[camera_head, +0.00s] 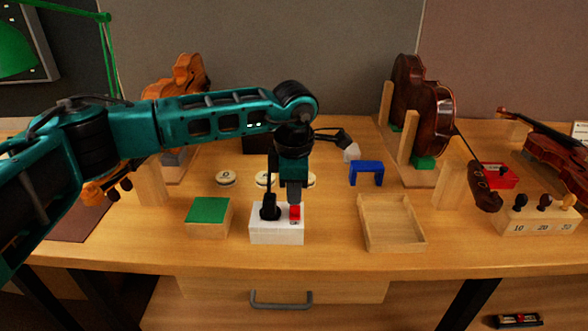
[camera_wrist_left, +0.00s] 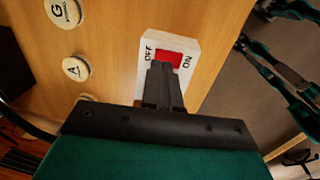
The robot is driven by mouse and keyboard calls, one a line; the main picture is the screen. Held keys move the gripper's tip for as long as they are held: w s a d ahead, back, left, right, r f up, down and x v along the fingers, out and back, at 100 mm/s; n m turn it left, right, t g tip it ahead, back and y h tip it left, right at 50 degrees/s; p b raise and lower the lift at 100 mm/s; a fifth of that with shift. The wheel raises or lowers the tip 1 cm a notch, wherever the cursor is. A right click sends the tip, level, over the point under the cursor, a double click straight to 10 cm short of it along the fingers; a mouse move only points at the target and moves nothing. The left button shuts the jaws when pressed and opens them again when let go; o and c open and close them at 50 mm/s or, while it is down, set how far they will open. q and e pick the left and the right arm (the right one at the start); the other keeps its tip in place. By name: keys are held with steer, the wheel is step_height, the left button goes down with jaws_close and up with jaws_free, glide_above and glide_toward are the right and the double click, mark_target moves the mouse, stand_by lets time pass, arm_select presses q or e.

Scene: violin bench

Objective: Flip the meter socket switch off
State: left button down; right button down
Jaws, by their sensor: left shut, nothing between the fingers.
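The meter socket (camera_head: 277,236) is a white block near the front edge of the bench. A black plug (camera_head: 269,208) stands in its left part, and a red rocker switch (camera_head: 295,214) sits in its right part. In the left wrist view the red switch (camera_wrist_left: 172,57) lies between the printed words OFF and ON on the white socket (camera_wrist_left: 190,48). My left gripper (camera_head: 294,200) is shut and empty, pointing down just above the switch. Its fingertips (camera_wrist_left: 161,66) overlap the switch's edge in the wrist view; I cannot tell whether they touch. My right gripper is not seen.
A green-topped block (camera_head: 209,212) stands left of the socket, and an empty wooden tray (camera_head: 392,243) stands to the right. A blue bracket (camera_head: 366,169) and round labelled discs (camera_head: 225,178) lie behind. A violin in a stand (camera_head: 422,105) is at the back right.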

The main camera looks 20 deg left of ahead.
mark_target(295, 212)
arm_select(q)
steer(key=shift+w+f, duration=0.1)
steer(key=shift+f, duration=0.85)
steer(key=shift+f, duration=0.1)
